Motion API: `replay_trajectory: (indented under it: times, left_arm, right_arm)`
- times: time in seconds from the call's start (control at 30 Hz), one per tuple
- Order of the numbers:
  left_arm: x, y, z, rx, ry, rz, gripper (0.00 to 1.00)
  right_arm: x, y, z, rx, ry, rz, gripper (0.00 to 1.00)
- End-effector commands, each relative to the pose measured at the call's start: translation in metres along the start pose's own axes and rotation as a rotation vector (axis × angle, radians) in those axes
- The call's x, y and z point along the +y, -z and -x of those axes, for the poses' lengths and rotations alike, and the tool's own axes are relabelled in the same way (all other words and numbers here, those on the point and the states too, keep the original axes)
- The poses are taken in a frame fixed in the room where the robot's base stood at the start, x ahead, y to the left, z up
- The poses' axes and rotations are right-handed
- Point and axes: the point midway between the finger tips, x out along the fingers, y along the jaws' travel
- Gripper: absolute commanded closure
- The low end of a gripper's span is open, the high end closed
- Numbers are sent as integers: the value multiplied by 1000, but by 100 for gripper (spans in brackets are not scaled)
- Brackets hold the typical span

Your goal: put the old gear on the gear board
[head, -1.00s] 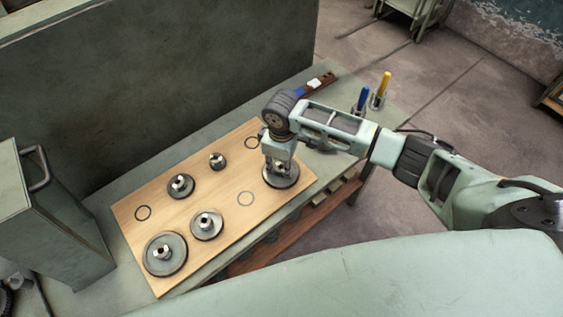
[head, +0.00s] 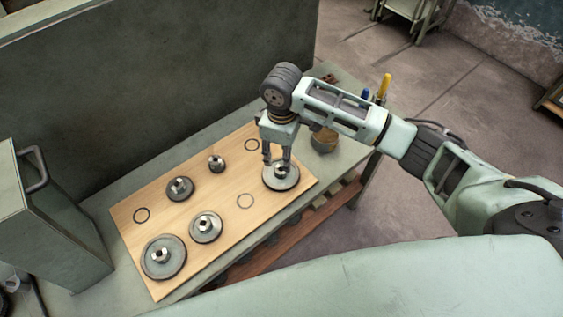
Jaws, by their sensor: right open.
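The wooden gear board (head: 215,226) lies on the bench. A grey gear with a bright hub (head: 282,183) lies flat at its right end; it appears to be the old gear. My right gripper (head: 278,160) is open just above this gear, fingers pointing down on either side of its hub. I cannot tell whether the fingertips still touch it. Several other grey gears are on the board, among them a large one (head: 164,266) at the near left corner and a medium one (head: 206,228). My left gripper is not in view.
Empty ring marks show on the board, one near the middle right (head: 245,201). A green cabinet (head: 45,225) stands at the left, and a dark panel (head: 150,95) rises behind.

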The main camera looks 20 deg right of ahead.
Motion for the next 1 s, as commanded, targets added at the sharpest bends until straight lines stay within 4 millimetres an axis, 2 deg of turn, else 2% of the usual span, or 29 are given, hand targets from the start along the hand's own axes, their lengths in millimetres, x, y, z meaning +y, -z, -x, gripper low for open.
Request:
replay_trajectory:
  times: [0.13, 0.33, 0.87, 1.0]
  left_arm:
    - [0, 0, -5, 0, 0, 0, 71]
    - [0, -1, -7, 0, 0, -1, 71]
    - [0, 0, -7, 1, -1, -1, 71]
    - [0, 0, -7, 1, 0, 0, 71]
  right_arm:
    - [0, 1, 27, 3, -2, 2, 59]
    - [0, 0, 46, 1, -1, 0, 59]
    - [0, 0, 48, 0, 0, 0, 59]
    - [-10, 1, 41, 11, 8, 6, 59]
